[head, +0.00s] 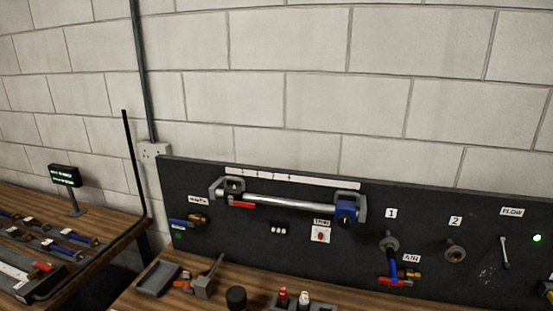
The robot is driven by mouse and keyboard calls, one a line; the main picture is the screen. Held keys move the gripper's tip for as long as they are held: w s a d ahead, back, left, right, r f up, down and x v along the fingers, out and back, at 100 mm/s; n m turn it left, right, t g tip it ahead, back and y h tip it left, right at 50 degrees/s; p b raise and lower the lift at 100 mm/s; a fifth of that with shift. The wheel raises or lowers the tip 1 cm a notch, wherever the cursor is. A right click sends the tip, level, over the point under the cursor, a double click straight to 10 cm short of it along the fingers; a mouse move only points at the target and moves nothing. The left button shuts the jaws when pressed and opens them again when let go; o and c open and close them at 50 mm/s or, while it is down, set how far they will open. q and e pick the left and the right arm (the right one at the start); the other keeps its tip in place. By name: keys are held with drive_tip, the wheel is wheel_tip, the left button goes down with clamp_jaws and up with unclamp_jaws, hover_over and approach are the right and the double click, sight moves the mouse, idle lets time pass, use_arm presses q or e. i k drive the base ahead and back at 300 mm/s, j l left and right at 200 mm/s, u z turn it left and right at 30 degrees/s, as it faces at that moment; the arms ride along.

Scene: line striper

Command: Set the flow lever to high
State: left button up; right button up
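The flow lever (504,254) is a small pale metal lever on the black panel at the far right of the head view. It hangs nearly upright below the white FLOW label (512,211). A green light (537,238) glows to its right. Small pale marks (486,272) show to its left, too small to read, so I cannot tell which setting it is on. Neither of my grippers is in view.
The black panel (280,268) also carries a metal rail (285,203), ports labelled 1 (391,214) and 2 (455,221), and a red air valve handle (393,282). A grey tray (158,279) and loose parts lie on the wooden bench below.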

sight(506, 265)
drive_tip(key=z, duration=1.65)
